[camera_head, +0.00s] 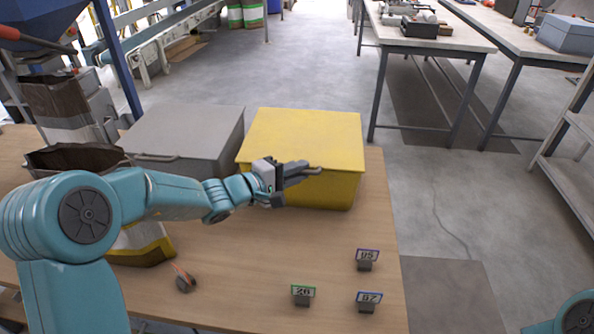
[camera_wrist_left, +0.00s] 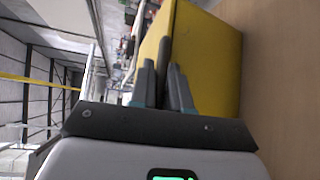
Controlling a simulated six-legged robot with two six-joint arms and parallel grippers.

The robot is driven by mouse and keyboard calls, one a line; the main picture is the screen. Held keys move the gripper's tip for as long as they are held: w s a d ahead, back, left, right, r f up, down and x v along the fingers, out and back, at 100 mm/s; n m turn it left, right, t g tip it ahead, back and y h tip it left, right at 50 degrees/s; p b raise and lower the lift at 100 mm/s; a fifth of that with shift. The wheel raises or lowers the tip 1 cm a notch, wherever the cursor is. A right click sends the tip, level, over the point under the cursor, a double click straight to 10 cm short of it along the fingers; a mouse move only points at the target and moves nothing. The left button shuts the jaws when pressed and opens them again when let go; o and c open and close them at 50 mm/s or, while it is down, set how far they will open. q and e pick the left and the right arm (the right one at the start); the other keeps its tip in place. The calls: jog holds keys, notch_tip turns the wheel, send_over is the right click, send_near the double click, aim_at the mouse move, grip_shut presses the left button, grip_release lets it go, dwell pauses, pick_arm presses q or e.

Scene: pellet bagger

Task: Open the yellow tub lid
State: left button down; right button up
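The yellow tub (camera_head: 300,140) stands on the wooden table with its lid down flat on top. My left gripper (camera_head: 303,170) is at the upper front edge of the tub, its fingers pointing right along the front side. A thin handle bar (camera_head: 318,171) shows just past the fingertips. In the left wrist view the fingers (camera_wrist_left: 163,80) are close together in front of the yellow tub (camera_wrist_left: 212,65). Whether they are closed on the handle is not clear. Only a bit of my right arm shows at the lower right; its gripper is out of view.
A grey tub (camera_head: 185,135) with a front handle stands left of the yellow one. Open brown bags (camera_head: 75,158) are at the far left. The table's right edge is near the tub.

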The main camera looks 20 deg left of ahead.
pick_arm(q)
jog(key=w+r+g+p, duration=0.1)
jog(key=w+r+p, duration=0.2)
jog(key=r+p, duration=0.5)
jog(key=w+a+r+n+g+p, duration=0.1)
jog(key=w+r+p, duration=0.2)
jog(key=r+p, duration=0.6)
jog(key=shift+w+a+r+n+y, duration=0.2)
jog(key=shift+w+r+n+y, duration=0.15)
jog(key=shift+r, duration=0.15)
jog(key=c, duration=1.2)
grip_release()
